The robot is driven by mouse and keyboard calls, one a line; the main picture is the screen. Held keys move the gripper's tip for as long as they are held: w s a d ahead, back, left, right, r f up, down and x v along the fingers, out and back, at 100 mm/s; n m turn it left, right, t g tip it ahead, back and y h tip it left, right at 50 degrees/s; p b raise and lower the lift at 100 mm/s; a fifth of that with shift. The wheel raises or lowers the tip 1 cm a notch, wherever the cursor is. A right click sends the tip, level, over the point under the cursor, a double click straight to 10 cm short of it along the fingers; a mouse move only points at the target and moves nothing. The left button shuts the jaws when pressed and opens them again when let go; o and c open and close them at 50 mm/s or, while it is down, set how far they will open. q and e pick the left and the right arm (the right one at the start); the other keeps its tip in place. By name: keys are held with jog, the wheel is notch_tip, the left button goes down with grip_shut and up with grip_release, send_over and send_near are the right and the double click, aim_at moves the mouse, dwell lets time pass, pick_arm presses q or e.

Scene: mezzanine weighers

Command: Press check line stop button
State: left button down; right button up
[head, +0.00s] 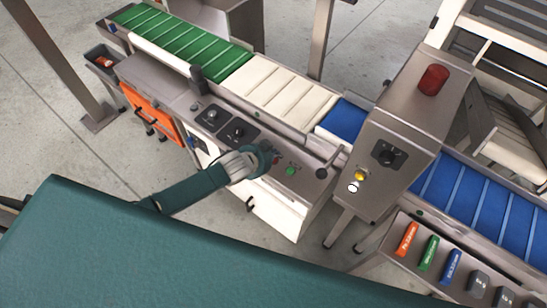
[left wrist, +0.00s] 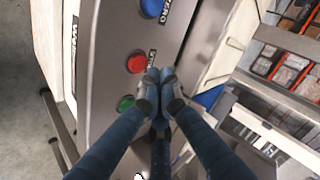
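The grey control panel (head: 310,183) of the white weigher cabinet carries a red button (left wrist: 136,63), a green button (left wrist: 125,104) and a blue button (left wrist: 152,8) in the left wrist view. My left gripper (left wrist: 159,76) is shut and empty, its fingertips together just right of the red button and apart from it in the picture. I cannot tell its height above the panel. In the head view, my left gripper (head: 268,155) reaches over the panel and hides most of the red button, while the green button (head: 291,170) shows beside it. My right gripper is out of view.
A grey housing (head: 405,130) with a red dome lamp (head: 434,79) and a yellow button (head: 361,175) stands right of the panel. Belts run behind the panel. A black knob (head: 321,173) sits near the panel's right end.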

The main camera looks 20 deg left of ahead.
pick_arm(q)
jog(key=shift+r+p, duration=2)
jog(key=shift+r, duration=0.3)
jog(key=shift+f, duration=0.1)
